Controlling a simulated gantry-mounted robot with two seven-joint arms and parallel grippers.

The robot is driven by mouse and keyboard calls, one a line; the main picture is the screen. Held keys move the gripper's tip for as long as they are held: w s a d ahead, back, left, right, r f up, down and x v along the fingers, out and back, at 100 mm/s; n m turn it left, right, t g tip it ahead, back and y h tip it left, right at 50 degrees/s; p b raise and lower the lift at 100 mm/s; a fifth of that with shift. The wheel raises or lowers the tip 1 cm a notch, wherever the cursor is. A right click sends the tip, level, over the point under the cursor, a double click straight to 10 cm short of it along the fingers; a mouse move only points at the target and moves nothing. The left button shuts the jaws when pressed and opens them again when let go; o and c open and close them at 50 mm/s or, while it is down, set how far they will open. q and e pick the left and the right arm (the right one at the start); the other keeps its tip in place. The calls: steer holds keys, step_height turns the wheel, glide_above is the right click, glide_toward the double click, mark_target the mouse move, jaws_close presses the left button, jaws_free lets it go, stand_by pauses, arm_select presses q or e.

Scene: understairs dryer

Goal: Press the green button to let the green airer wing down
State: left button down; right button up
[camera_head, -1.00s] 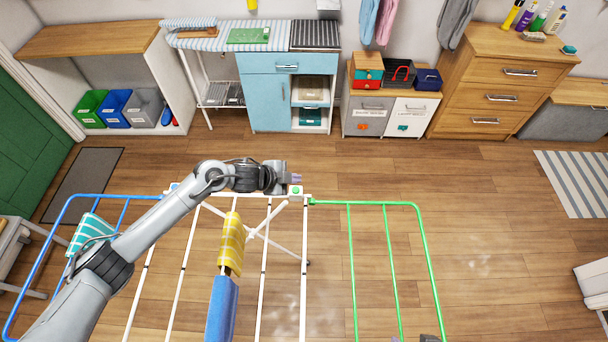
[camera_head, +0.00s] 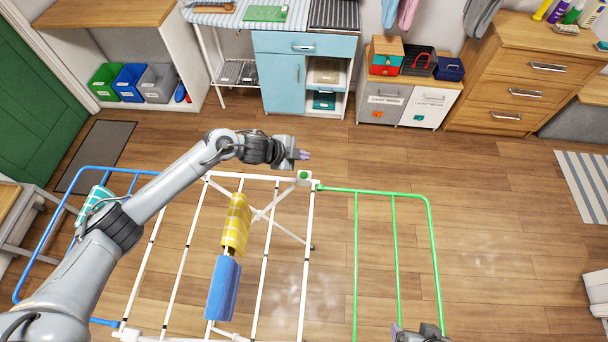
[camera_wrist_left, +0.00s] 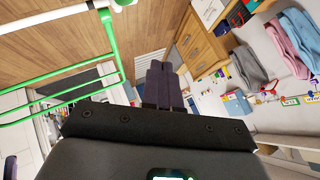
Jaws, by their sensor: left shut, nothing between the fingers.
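The white airer (camera_head: 189,236) stands on the floor with its green wing (camera_head: 394,230) stretched out to the right. The green button (camera_head: 303,175) sits on a white block at the airer's far right corner, beside the wing's hinge. My left gripper (camera_head: 304,155) is shut and empty, just beyond the button in the head view and apart from it in the picture; its height above it is hard to tell. In the left wrist view the shut fingers (camera_wrist_left: 163,82) point away from the green wing (camera_wrist_left: 62,72); the button is not clearly seen there.
A yellow cloth (camera_head: 236,224) and a blue cloth (camera_head: 223,288) hang on the airer. A blue wing (camera_head: 52,222) extends left. Part of my right arm (camera_head: 418,332) shows at the bottom edge. Cabinets (camera_head: 305,75) line the back wall; the floor between is clear.

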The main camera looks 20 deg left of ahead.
arm_select(q)
steer(key=b, duration=0.5)
glide_above(302, 176)
step_height(302, 176, down, 6)
steer(key=shift+f, duration=0.1)
steer(key=shift+f+b, duration=0.5)
steer(key=shift+f, duration=0.3)
steer(key=shift+f, duration=0.15)
stand_by(1.0)
steer(key=shift+f, duration=0.25)
